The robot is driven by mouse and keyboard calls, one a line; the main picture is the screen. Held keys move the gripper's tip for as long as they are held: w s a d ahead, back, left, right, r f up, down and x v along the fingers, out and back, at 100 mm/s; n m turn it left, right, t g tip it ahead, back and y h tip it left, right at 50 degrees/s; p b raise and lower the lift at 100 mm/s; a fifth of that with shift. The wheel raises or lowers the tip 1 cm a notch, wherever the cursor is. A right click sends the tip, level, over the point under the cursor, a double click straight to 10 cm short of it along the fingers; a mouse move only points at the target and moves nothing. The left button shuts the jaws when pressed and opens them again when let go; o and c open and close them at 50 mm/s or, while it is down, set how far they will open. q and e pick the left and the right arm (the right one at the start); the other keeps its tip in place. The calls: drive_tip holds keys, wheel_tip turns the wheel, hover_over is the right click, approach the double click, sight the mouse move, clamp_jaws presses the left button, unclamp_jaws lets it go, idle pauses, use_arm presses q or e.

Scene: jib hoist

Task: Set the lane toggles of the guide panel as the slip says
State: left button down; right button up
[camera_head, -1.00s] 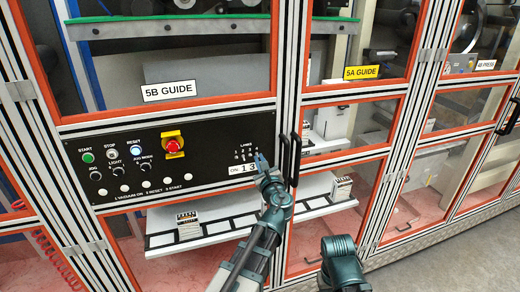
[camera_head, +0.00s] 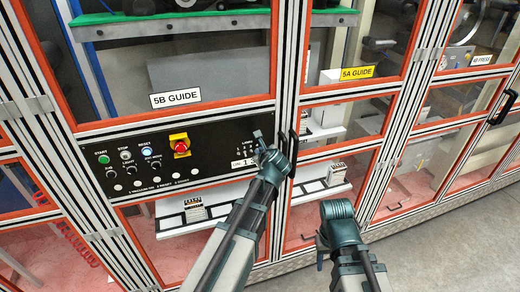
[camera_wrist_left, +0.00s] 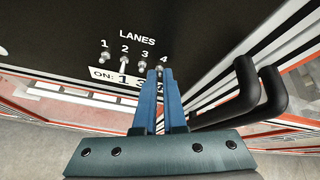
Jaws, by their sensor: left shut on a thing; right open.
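The black guide panel (camera_head: 200,156) has a row of small lane toggles under the word LANES, numbered 1 to 4 (camera_wrist_left: 124,62). Below them is a white slip (camera_wrist_left: 105,74) reading "ON: 1 3"; my gripper covers its right end. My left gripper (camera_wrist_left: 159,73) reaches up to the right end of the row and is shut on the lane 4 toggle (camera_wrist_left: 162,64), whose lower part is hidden.
Black door handles (camera_wrist_left: 250,95) stand close to the right of my left gripper. The panel also carries a red emergency stop (camera_head: 181,149), START, STOP and RESET buttons and knobs. A 5B GUIDE label (camera_head: 175,98) is above. Open floor (camera_head: 450,240) lies at lower right.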

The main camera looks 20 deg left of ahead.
idle(0.3)
use_arm(q)
drive_tip(key=c, duration=1)
unclamp_jaws()
